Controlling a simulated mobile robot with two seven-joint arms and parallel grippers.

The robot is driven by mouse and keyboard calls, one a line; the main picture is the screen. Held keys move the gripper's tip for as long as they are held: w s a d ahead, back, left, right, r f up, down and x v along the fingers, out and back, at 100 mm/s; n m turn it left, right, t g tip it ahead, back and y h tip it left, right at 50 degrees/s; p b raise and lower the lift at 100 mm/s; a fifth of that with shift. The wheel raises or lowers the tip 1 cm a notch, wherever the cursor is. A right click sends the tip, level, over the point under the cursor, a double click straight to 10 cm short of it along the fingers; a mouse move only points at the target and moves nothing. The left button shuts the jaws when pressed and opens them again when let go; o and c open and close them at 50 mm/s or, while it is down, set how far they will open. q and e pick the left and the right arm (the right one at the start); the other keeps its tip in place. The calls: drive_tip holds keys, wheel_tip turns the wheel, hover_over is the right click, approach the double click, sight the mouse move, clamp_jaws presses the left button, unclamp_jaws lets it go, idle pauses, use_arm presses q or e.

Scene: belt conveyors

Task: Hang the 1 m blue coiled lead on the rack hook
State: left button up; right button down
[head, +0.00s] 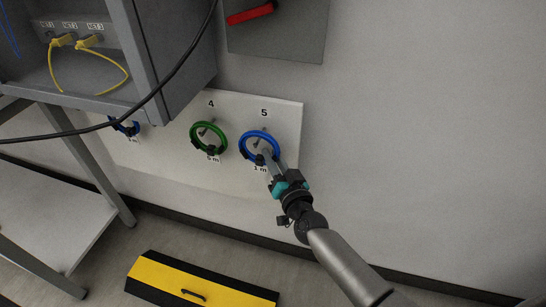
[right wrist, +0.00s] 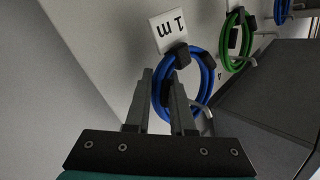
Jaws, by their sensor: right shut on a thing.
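The blue coiled lead (head: 245,138) is a ring in front of the white rack panel (head: 288,112), under the number 5 and above a "1 m" label. My right gripper (head: 265,156) is shut on the lower part of this ring. In the right wrist view the blue lead (right wrist: 201,58), with its dark plug and clip, passes between the fingers (right wrist: 160,80). A metal hook (right wrist: 207,108) shows beside the ring there. In the head view a hook shows inside the ring; I cannot tell if the lead's weight rests on it. My left gripper is not in view.
A green coil (head: 194,139) hangs at number 4, close to the left. Another blue coil (head: 127,129) is farther left, partly behind the grey cabinet (head: 185,50). A black cable crosses in front of the cabinet. A yellow-black ramp (head: 200,284) lies on the floor. The wall at right is clear.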

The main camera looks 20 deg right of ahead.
drive_tip(key=c, duration=0.7)
unclamp_jaws()
drive_tip(key=shift+s, duration=0.15)
drive_tip(key=shift+s+f, duration=0.1)
drive_tip(key=shift+s, duration=0.1)
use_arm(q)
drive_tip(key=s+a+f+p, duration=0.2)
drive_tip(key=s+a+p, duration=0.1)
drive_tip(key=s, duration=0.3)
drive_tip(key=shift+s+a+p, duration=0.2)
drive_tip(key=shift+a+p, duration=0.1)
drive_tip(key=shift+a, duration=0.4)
use_arm(e)
drive_tip(key=shift+s+d, duration=0.15)
drive_tip(key=shift+s, duration=2.3)
drive_tip(key=shift+s+d, duration=0.15)
drive_tip(key=shift+s, duration=2.25)
drive_tip(key=shift+s+d, duration=0.15)
drive_tip(key=shift+s, duration=2.3)
